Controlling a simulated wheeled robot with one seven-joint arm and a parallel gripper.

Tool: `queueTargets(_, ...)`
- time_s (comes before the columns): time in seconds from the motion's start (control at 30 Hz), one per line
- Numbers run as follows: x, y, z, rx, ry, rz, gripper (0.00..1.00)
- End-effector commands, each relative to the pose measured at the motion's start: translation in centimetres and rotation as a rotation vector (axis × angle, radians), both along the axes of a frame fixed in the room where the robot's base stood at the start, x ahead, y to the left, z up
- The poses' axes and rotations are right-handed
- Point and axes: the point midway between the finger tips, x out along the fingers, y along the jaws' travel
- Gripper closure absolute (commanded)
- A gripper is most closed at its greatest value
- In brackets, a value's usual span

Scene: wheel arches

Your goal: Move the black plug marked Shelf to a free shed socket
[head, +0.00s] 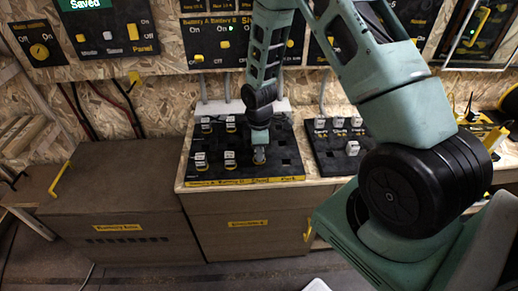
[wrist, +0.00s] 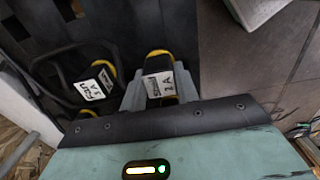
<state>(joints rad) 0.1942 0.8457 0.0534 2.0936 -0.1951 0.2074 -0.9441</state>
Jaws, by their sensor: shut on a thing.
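The black plug marked Shelf (wrist: 158,80), with a white label and yellow bands, is between my gripper's fingers in the wrist view. My gripper (head: 260,147) points down over the black socket board (head: 288,180) in the head view and is shut on this plug. The plug is low at the board's front row, above the Shelf word on the yellow strip; I cannot tell whether it is seated. Dark, empty-looking square sockets (head: 283,162) show at the board's right side.
Other labelled plugs (head: 230,160) stand on the board left of my gripper. One plug (wrist: 96,84) with a cable lies close to the held one in the wrist view. A second black board (head: 325,160) with several plugs is to the right. A switch panel (head: 205,50) stands behind.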

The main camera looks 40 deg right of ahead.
Motion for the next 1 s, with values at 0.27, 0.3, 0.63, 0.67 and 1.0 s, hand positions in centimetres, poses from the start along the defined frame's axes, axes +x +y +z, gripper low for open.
queueTargets(0.27, 0.0, 0.0, -0.1, -0.001, -0.001, 0.0, 0.93)
queueTargets(0.3, 0.0, 0.0, -0.1, -0.001, -0.001, 0.0, 0.93)
queueTargets(0.63, 0.0, 0.0, -0.8, 0.0, 0.0, 0.0, 0.93)
queueTargets(0.67, 0.0, 0.0, -0.8, 0.0, 0.0, 0.0, 0.93)
queueTargets(1.0, 0.1, 0.0, -1.5, 0.0, -0.001, 0.0, 0.93)
